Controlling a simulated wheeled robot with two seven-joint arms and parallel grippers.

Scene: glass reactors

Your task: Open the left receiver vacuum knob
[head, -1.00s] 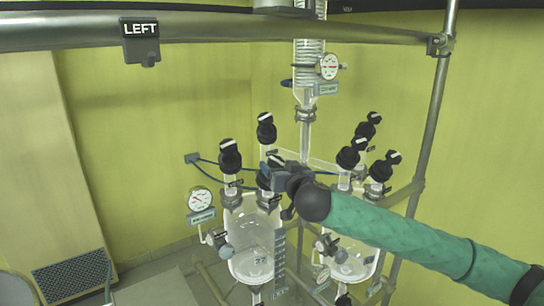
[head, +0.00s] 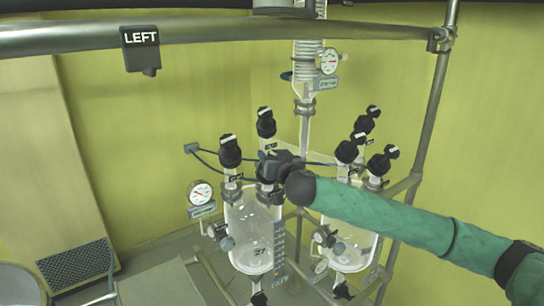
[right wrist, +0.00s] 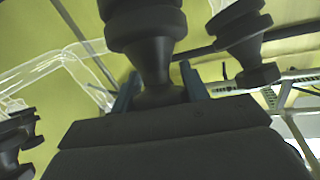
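The left receiver (head: 240,215) is a clear glass vessel on the left of the rack in the head view. Black knobs with white marks stand above it, a front-left one (head: 230,151) and a back one (head: 265,123). My right gripper (head: 270,166) is at a third spot, over the receiver's right neck, and hides most of what is there. In the right wrist view, a black knob (right wrist: 146,30) has its narrow lower part between the two blue fingers (right wrist: 158,92). I cannot tell whether they touch it. My left gripper is out of view.
A second glass receiver (head: 350,245) with black knobs (head: 382,163) stands to the right, under my right arm. A round gauge (head: 200,192) is left of the left receiver. Another gauge (head: 329,61) is by the column. A metal rail (head: 220,34) with a LEFT sign (head: 140,38) crosses above.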

